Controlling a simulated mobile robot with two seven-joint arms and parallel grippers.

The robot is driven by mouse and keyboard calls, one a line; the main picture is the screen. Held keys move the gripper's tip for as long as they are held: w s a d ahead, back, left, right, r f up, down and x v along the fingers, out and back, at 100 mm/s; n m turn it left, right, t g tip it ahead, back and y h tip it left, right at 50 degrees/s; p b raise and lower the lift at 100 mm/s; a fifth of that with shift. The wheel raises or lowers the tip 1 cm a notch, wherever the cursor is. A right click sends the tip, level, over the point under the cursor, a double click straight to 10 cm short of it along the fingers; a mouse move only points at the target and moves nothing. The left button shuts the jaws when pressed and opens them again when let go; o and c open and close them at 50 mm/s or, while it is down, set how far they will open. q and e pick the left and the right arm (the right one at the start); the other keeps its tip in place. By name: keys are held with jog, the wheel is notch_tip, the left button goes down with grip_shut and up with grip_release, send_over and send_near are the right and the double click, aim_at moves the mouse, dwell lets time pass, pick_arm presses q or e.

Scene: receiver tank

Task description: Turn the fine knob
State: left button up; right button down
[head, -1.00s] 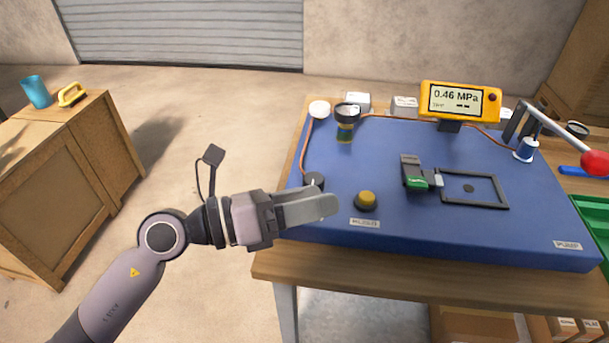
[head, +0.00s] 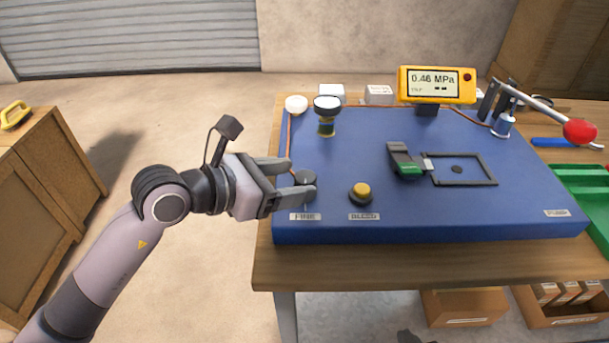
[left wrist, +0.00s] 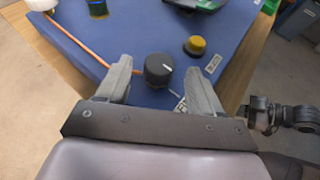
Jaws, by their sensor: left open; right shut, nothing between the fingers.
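The fine knob is a dark round knob with a white mark, at the board's left front corner, in the head view (head: 305,178) and the left wrist view (left wrist: 158,69). My left gripper (head: 291,178) is open, with its fingers on either side of the knob. In the left wrist view the knob stands between and just beyond the fingertips (left wrist: 165,78), with gaps to both; contact is not visible. A FINE label (head: 305,216) lies in front of the knob. My right gripper (left wrist: 251,110) shows small at the right of the left wrist view, shut and away from the board.
The yellow bleed knob (head: 361,193) stands right of the fine knob on the blue board (head: 430,220). A gauge (head: 437,85) reads 0.46 MPa. A red-ended lever (head: 580,131) is at right.

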aim_at(299, 179)
pick_arm(q)
jog(key=shift+x, duration=1.9)
jog(key=shift+c, duration=0.3)
jog(key=c, duration=0.9)
